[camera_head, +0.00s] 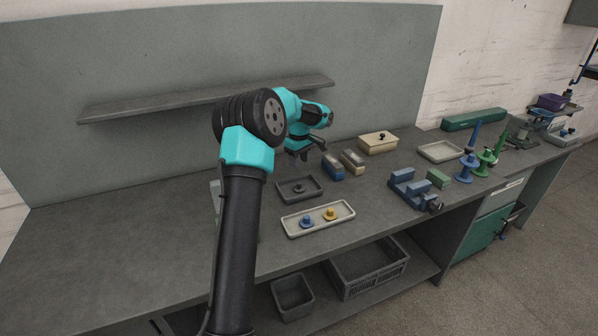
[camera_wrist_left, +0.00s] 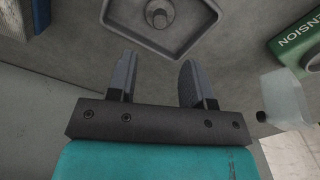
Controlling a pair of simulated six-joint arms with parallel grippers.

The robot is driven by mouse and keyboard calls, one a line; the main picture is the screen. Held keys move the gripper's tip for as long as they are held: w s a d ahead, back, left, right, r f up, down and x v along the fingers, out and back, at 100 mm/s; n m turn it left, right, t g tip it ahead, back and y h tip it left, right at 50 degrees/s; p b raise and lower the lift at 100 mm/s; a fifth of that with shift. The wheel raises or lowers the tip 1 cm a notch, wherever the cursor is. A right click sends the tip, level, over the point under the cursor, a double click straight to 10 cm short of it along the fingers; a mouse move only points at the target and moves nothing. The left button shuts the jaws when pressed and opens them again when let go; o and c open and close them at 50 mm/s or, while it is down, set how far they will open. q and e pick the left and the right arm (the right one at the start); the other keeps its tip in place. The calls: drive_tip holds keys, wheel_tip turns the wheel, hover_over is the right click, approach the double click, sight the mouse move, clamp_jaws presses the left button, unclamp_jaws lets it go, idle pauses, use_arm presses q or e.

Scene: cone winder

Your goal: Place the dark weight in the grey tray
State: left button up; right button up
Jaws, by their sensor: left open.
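The grey tray (camera_head: 284,198) sits on the bench near the middle of the head view. The dark weight (camera_head: 299,188) stands inside it, apart from my gripper. In the left wrist view the weight (camera_wrist_left: 159,16) shows at the top, inside the tray (camera_wrist_left: 163,48), cut off by the picture edge. My left gripper (camera_head: 307,152) is behind the tray, above the bench. In the left wrist view my left gripper (camera_wrist_left: 159,80) is open, with nothing between its fingers. My right gripper is not in view.
A pale tray (camera_head: 290,231) with a blue and a yellow weight lies in front. Two small blocks (camera_head: 343,164) and a cream box (camera_head: 378,142) stand to the right. A shelf (camera_head: 210,99) runs along the back wall. The left bench surface is clear.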

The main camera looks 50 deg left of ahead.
use_arm(q)
drive_tip(key=shift+r, duration=1.05)
